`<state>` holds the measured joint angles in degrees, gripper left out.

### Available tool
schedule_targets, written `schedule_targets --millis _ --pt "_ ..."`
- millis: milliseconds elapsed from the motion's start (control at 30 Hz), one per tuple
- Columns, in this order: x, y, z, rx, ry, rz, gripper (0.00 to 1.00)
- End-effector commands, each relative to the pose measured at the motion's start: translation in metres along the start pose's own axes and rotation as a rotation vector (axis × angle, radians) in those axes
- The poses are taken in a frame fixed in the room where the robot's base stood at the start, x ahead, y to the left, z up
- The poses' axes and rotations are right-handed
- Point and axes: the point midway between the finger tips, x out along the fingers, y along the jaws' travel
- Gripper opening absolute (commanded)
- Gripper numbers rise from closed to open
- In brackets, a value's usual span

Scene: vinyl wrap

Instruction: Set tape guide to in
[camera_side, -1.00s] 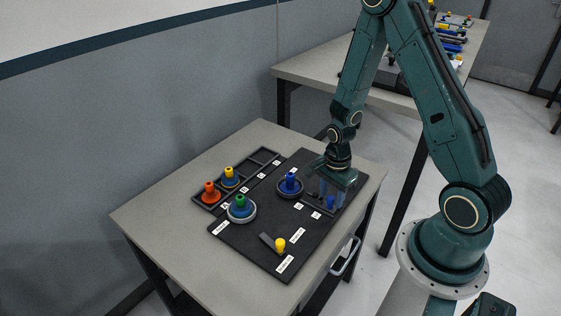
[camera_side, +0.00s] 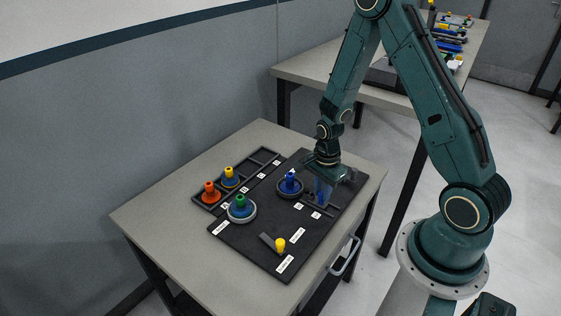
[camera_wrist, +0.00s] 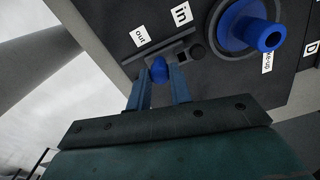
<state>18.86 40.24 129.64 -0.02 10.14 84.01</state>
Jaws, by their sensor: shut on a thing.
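The tape guide is a small blue knob (camera_wrist: 159,71) on a dark slotted bar (camera_wrist: 174,50). In the wrist view the knob stands between my two fingers, on the side of the bar by the "out" label (camera_wrist: 139,38). The "in" label (camera_wrist: 181,14) is farther right along the bar. My gripper (camera_wrist: 159,82) is shut on the knob. In the side view my gripper (camera_side: 322,195) is low over the right part of the black board (camera_side: 255,235), and its fingers hide most of the knob.
A large blue round piece (camera_wrist: 264,35) in a grey ring is close to the right of the bar. A green-knobbed disc (camera_side: 240,207), a yellow-knobbed lever (camera_side: 280,244) and a rack (camera_side: 262,160) with orange and yellow knobs (camera_side: 229,173) stand farther left.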

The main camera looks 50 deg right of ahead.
Motion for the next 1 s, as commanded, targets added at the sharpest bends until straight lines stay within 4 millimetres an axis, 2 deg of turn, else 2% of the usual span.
schedule_targets --millis 100,200,533,567,667,1000 --pt "0.000 -0.015 0.003 -0.001 0.001 -0.003 0.00" --pt "0.000 -0.022 0.005 0.000 0.001 -0.001 0.00" --pt "-0.001 -0.027 0.006 -0.001 0.000 -0.008 0.00" --pt "-0.001 -0.027 0.006 -0.001 0.000 -0.009 0.25" --pt "-0.001 -0.027 0.006 -0.001 -0.001 -0.008 0.43" --pt "0.000 -0.024 0.005 0.000 0.000 -0.002 0.43"
